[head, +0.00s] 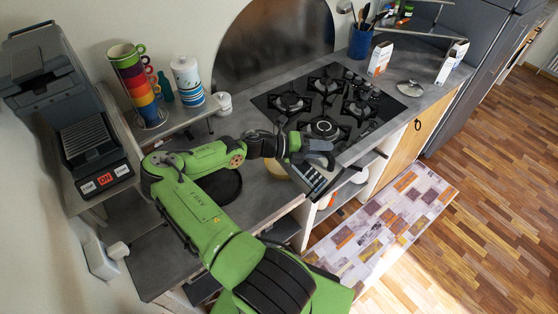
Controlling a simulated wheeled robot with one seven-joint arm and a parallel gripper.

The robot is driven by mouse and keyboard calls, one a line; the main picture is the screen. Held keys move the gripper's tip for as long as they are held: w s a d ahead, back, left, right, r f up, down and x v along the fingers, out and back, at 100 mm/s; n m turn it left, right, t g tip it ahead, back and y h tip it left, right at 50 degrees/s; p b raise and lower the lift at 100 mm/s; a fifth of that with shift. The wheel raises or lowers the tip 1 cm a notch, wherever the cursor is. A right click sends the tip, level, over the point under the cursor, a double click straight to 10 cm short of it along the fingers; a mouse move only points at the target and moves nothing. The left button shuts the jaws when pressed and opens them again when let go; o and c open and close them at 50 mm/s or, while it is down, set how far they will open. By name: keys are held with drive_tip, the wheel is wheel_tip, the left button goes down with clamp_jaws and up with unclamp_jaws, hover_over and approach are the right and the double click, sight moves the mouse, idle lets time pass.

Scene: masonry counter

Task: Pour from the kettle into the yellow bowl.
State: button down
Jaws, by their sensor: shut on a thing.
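My gripper (302,150) is over the counter at the front left corner of the hob. It is shut on what seems to be the kettle. A rounded grey part of the kettle (320,145) shows just right of the fingers, and my wrist hides much of the rest. I cannot tell clearly how far the kettle is tilted. A tan-yellow patch, likely the yellow bowl (276,169), shows just below and left of the gripper on the counter. My arm and gripper cover most of it, and its inside is not visible.
A black gas hob (325,110) lies behind the gripper. A dark round pan or plate (221,186) is left on the counter, partly behind my arm. Cartons (380,58) stand at the back right.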

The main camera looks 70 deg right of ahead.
drive_tip(key=s+a+f+m+t+b, duration=0.1)
drive_tip(key=s+a+f+m+t, duration=0.2)
drive_tip(key=s, duration=0.4)
drive_tip(key=s+m+t, duration=0.3)
drive_tip(key=s+t, duration=0.2)
drive_tip(key=s, duration=0.1)
wheel_tip(320, 180, down, 9)
drive_tip(key=s+m+t+b, duration=0.1)
drive_tip(key=m+t+b, duration=0.1)
drive_tip(key=t, duration=0.1)
drive_tip(key=shift+s+a, duration=0.25)
drive_tip(key=shift+s, duration=0.1)
